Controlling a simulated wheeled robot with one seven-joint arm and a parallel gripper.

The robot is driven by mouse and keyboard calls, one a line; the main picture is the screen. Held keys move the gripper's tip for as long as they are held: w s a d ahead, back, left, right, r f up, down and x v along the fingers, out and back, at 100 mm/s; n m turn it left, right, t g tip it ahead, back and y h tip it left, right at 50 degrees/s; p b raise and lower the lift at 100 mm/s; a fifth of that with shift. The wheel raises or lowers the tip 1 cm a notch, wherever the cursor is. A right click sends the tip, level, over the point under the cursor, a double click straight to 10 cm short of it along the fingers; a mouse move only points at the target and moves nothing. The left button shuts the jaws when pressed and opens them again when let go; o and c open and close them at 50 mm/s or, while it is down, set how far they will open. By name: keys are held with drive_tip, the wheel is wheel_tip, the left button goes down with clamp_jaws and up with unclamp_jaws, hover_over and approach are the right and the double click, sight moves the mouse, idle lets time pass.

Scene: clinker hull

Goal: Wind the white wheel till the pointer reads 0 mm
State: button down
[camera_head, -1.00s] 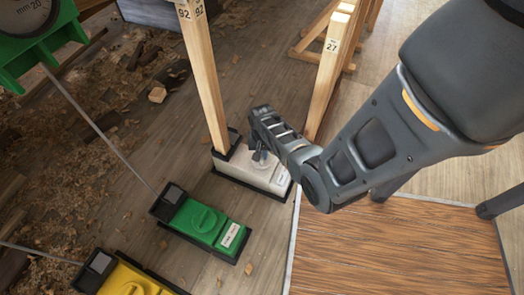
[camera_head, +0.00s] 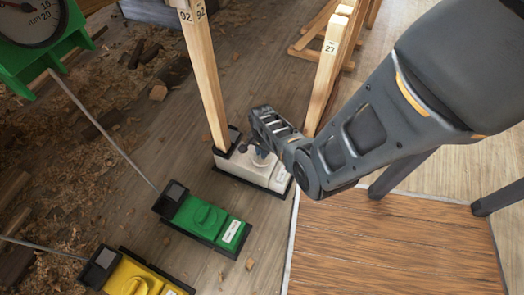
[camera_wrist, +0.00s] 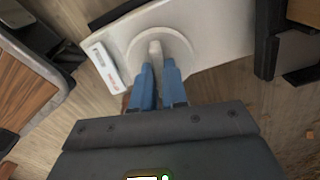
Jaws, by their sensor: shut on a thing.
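The white box (camera_head: 238,171) stands on the floor at the foot of a wooden post. Its white wheel (camera_wrist: 180,45) shows in the wrist view as a round disc with a raised rib across it. My gripper (camera_wrist: 157,72) has its blue fingers shut on that rib. In the head view my gripper (camera_head: 263,156) comes down over the box and hides most of the wheel. No pointer or dial that I can tie to the white wheel is in view.
A green-framed dial (camera_head: 35,25) marked in mm is cut off at the top left. Wooden posts and a brown board (camera_head: 400,245) flank my arm.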

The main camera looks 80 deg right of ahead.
idle(0.4)
drive_tip(key=c, duration=1.2)
unclamp_jaws()
drive_tip(key=shift+o, duration=0.2)
drive_tip(key=shift+r+p, duration=2.1)
drive_tip(key=shift+r, duration=1.75)
